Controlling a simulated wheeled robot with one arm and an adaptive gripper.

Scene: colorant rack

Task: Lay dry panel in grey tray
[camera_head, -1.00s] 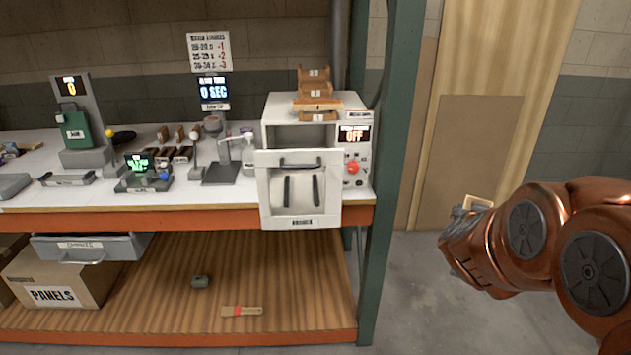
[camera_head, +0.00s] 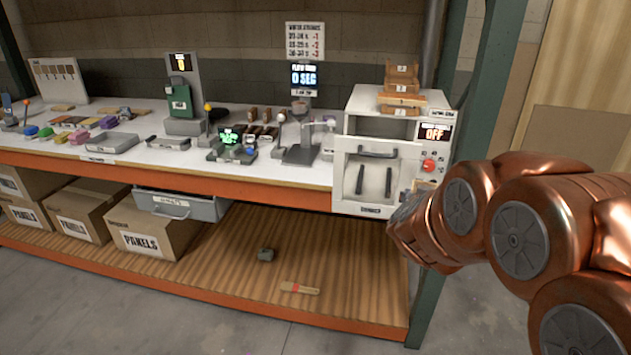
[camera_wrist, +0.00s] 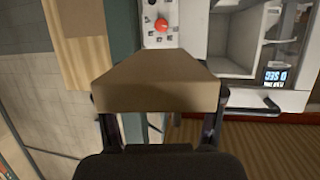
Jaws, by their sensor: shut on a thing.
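In the wrist view my gripper (camera_wrist: 159,112) is shut on a tan panel (camera_wrist: 158,82), one black finger at each side. The arm's end is in front of the lower right of the white oven (camera_head: 350,195). A shallow grey tray (camera_head: 110,143) lies on the bench at the left. A smaller flat grey piece (camera_head: 168,142) lies to its right. A grey bin (camera_head: 180,206) with a handle hangs under the bench edge. I cannot tell which of these is the grey tray.
Coloured pieces (camera_head: 80,130) and small devices crowd the bench. Cardboard boxes (camera_head: 150,232) stand below. A brush (camera_head: 300,288) and grey block (camera_head: 266,254) lie on the lower shelf.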

